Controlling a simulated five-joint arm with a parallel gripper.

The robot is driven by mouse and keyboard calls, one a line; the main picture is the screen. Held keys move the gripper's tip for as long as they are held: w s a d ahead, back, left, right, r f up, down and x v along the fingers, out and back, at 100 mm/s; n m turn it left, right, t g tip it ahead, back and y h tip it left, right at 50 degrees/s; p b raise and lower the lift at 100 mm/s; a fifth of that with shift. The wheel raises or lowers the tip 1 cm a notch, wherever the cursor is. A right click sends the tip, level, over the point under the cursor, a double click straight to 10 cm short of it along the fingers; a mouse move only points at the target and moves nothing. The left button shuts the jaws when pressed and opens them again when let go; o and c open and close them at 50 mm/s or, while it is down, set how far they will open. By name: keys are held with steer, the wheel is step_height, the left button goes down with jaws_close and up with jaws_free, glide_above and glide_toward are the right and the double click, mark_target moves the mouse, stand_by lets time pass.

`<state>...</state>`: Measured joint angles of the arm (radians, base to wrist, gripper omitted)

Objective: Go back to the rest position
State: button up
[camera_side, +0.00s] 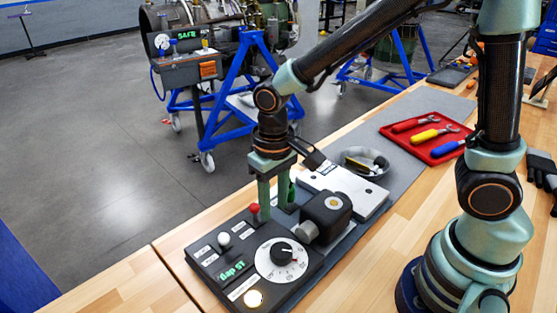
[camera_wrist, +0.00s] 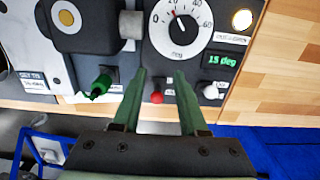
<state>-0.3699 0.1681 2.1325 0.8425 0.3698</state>
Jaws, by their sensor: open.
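My gripper (camera_side: 272,206) is open, its two green fingers pointing down over the back part of a black control panel (camera_side: 318,262). In the wrist view my gripper (camera_wrist: 161,80) shows its fingers spread apart with nothing clamped between them. A red knob (camera_side: 254,208) stands close by the fingers; in the wrist view this red knob (camera_wrist: 157,97) appears in the gap between them. I cannot tell whether a finger touches it. A white-tipped knob (camera_side: 224,239) stands to the left.
The panel has a lit lamp (camera_side: 253,299) and a green display (camera_wrist: 222,60) reading 15 deg. A black block (camera_side: 326,211), a white plate (camera_side: 345,190) and a grey bowl (camera_side: 364,160) sit right of my gripper. A red tray (camera_side: 440,152) holds tools.

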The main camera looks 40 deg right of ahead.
steer(key=shift+r, duration=0.4)
steer(key=s+d+r+t, duration=0.4)
steer(key=d+r+t, duration=0.1)
steer(key=d+r, duration=0.7)
steer(key=shift+d+r+t, duration=0.3)
